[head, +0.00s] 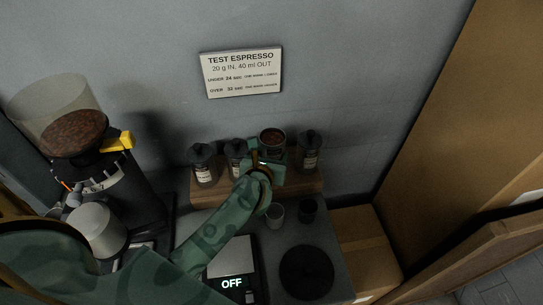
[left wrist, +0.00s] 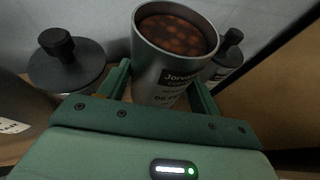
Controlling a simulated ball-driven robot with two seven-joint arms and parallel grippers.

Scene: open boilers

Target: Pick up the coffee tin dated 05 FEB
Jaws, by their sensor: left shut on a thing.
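An open grey coffee tin (head: 271,138) full of brown beans stands in the row of tins on the wooden shelf. It also shows large in the left wrist view (left wrist: 165,75), upright, with a dark label; its date line is partly hidden and too dim to read surely. My left gripper (head: 268,162) is shut on this tin, one green finger on each side of it in the left wrist view (left wrist: 163,92). I cannot tell whether the tin is clear of the shelf. My right gripper is not in view.
Lidded tins stand close on both sides: two at left (head: 203,163) (head: 235,154) and one at right (head: 309,150). Below are a light cup (head: 275,215), a dark cup (head: 308,210) and a scale reading OFF (head: 232,262). A grinder (head: 110,185) stands left, a cardboard box (head: 362,240) right.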

